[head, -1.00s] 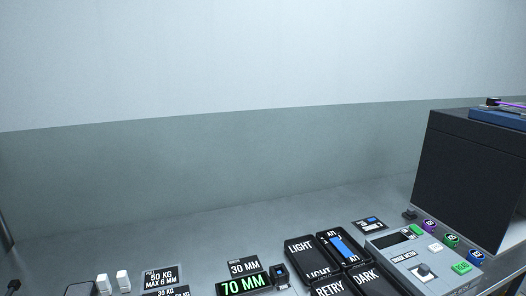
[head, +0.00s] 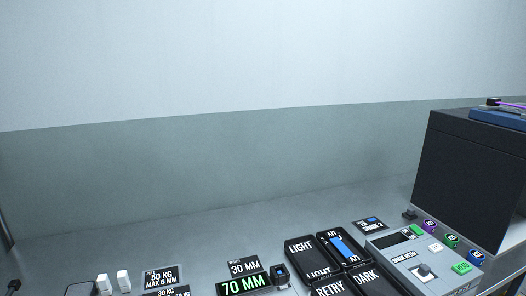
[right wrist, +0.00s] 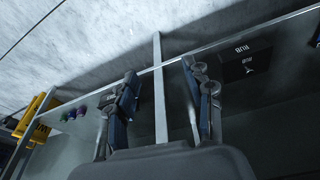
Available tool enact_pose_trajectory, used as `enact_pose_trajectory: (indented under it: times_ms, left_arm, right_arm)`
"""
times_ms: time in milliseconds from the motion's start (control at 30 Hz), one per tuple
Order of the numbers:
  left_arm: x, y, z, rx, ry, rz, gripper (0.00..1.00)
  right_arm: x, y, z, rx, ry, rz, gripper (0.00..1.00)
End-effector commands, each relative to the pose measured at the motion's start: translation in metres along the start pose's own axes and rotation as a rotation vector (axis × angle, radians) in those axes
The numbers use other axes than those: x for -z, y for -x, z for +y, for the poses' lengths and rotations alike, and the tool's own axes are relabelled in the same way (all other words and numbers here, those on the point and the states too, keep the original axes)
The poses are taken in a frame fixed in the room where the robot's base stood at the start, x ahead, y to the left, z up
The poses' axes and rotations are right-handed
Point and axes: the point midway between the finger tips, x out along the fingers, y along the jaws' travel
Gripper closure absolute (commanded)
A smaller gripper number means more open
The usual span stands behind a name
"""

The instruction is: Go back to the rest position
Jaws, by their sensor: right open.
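My right gripper (right wrist: 158,85) shows in the right wrist view. Its two fingers stand apart with nothing between them. Behind them are a pale upright post and the edge of a grey surface. My left gripper is in neither current view, and no gripper shows in the head view.
In the head view, a shade meter (head: 415,264) stands at the right beside a large dark box (head: 470,180). Black trays (head: 313,257), a 70 MM display (head: 243,286) and small white blocks (head: 123,281) line the bench's front. The bench behind them (head: 200,225) is clear.

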Motion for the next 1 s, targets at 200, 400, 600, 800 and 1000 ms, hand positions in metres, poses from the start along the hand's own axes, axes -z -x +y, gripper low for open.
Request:
enact_pose_trajectory:
  times_ms: [200,400,600,800,1000]
  left_arm:
    - [0.000,0.000,-0.001,0.001,-0.001,0.000,0.48]
    - [0.000,0.000,-0.001,0.002,-0.001,0.000,0.48]
    - [0.000,0.000,-0.002,0.002,-0.001,-0.001,0.48]
    - [-0.001,0.000,-0.002,0.002,-0.001,-0.001,0.48]
    - [-0.001,0.000,-0.002,0.002,-0.001,-0.001,0.48]
  right_arm:
    - [-0.062,-0.093,-0.004,0.005,0.009,-0.055,0.48]
    - [-0.135,-0.153,-0.007,0.009,0.019,-0.097,0.48]
    - [-0.206,-0.182,-0.008,0.012,0.028,-0.130,0.48]
    - [-0.242,-0.189,-0.007,0.013,0.033,-0.143,0.48]
    - [-0.247,-0.190,-0.007,0.013,0.033,-0.145,0.48]
